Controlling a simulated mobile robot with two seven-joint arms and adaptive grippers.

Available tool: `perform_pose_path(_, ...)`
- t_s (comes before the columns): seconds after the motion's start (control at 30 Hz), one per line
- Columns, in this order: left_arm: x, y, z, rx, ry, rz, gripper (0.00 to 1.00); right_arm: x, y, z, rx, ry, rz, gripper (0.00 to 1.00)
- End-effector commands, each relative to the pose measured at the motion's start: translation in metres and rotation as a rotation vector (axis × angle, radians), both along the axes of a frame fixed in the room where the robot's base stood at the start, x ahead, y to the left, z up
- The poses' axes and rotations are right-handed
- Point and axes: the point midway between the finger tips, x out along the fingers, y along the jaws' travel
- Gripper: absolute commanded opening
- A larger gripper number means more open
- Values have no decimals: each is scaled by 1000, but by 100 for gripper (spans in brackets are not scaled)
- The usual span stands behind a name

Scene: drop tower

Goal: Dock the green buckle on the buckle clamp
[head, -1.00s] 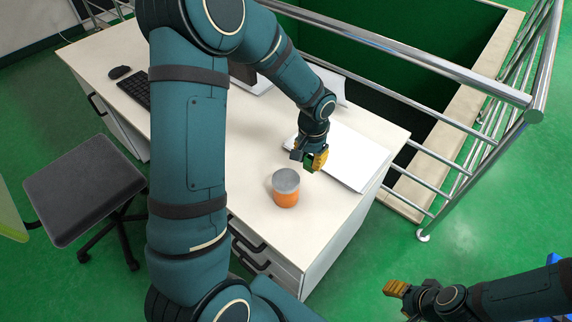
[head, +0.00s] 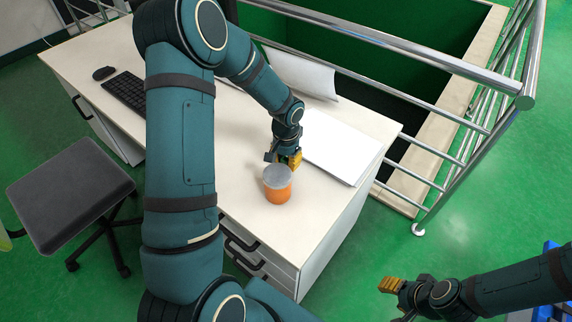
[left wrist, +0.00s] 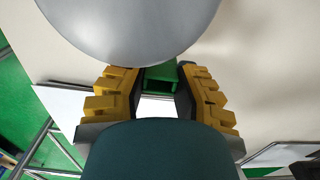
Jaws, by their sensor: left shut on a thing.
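My left gripper (head: 288,161) is over the white desk, just behind and slightly right of an orange container with a round grey top (head: 277,185). In the left wrist view, its yellow fingers (left wrist: 160,92) are shut on the green buckle (left wrist: 162,75), which shows as a small green block between them. The grey top (left wrist: 130,25) fills the upper part of that view, close to the fingers. I cannot tell whether the buckle touches it. Nothing in view is clearly recognisable as the buckle clamp. My right gripper (head: 391,285) is low at the right, away from the desk.
White papers (head: 340,145) lie on the desk (head: 235,150) just right of the left gripper. A keyboard (head: 126,94) and mouse (head: 104,73) are at the left. A metal railing (head: 420,75) runs behind the desk. A dark stool (head: 72,193) stands at the left.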

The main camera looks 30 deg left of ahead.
Motion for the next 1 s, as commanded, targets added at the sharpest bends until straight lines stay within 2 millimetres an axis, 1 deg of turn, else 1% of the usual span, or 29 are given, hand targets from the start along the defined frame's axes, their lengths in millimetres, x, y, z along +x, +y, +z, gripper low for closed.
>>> perform_pose_path(0.03, -1, 0, -10, -1, 3, 0, 0, 1, 0, -4, 0, -1, 0, 47)
perform_pose_path(0.1, 0, 0, -16, -1, 1, 1, 0, 1, 0, -5, 0, -2, -1, 47)
perform_pose_path(0.33, 0, 0, -15, 0, -1, 1, 0, 1, 0, -4, 0, -2, -1, 47)
perform_pose_path(0.5, 0, 0, -20, 0, 0, 1, 0, 2, 0, -8, 0, -4, -1, 47)
perform_pose_path(0.53, 0, 0, -19, 0, 0, 1, 42, 2, 0, -7, 0, -4, -1, 47)
perform_pose_path(0.57, 0, 0, -19, 0, 0, 1, 52, 2, 0, -7, 0, -4, -1, 47)
perform_pose_path(0.6, 0, 0, -18, 0, 0, 1, 53, 2, 0, -7, 0, -4, -1, 47)
perform_pose_path(0.87, 0, 0, -18, 0, 0, 1, 53, 1, 0, -7, 0, -4, -1, 47)
perform_pose_path(1.0, 0, 0, -11, 0, -1, 1, 53, 1, 0, -2, 0, -2, -1, 47)
